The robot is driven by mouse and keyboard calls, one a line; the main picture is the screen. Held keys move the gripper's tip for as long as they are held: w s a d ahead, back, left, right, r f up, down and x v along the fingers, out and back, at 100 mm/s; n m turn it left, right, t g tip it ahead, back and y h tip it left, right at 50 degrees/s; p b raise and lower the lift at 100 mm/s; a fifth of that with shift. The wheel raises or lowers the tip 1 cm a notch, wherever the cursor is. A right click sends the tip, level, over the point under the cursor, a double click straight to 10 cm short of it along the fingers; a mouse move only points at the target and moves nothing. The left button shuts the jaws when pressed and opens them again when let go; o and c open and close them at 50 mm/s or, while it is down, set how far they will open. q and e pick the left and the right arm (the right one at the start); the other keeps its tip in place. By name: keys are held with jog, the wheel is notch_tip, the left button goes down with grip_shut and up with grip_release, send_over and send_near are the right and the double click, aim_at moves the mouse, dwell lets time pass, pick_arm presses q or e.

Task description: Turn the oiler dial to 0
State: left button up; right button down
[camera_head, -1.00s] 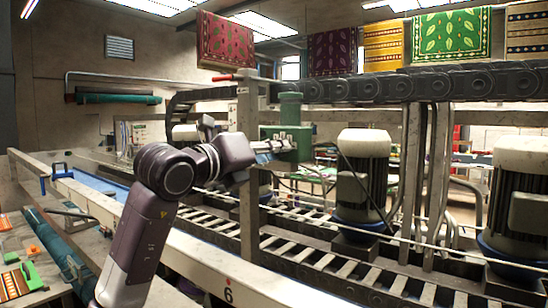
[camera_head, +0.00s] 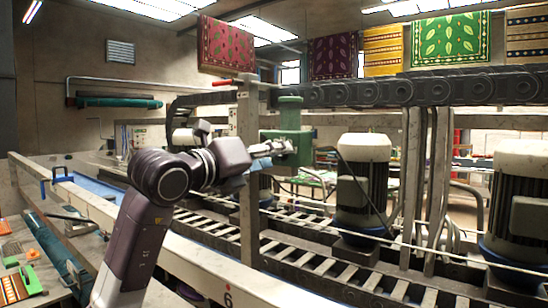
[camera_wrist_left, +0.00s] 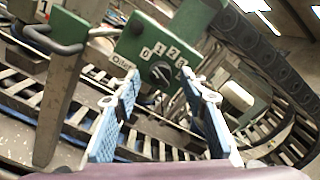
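The oiler (camera_head: 290,118) is a green box fixed by a post in the head view, and its dial face is not readable there. In the left wrist view the oiler's green face (camera_wrist_left: 132,45) carries white tags 0, 1, 2, 3 and an "Oiler" label. The dark round dial (camera_wrist_left: 160,73) sits below the numbers. I cannot tell which number it points to. My left gripper (camera_head: 285,147) is at the oiler. In the left wrist view this gripper (camera_wrist_left: 162,80) is open, its blue-padded fingers on either side of the dial. I cannot tell whether they touch it. My right gripper is out of view.
A pale upright post (camera_head: 248,180) with a red lever on top stands beside my left wrist. Large motors (camera_head: 362,190) and a slatted conveyor (camera_head: 310,262) lie to the right. A white rail (camera_head: 205,268) runs in front. Patterned rugs (camera_head: 450,40) hang above.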

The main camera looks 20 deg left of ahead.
pick_arm(q)
jog(key=v, duration=1.1)
jog(key=shift+s, duration=0.1)
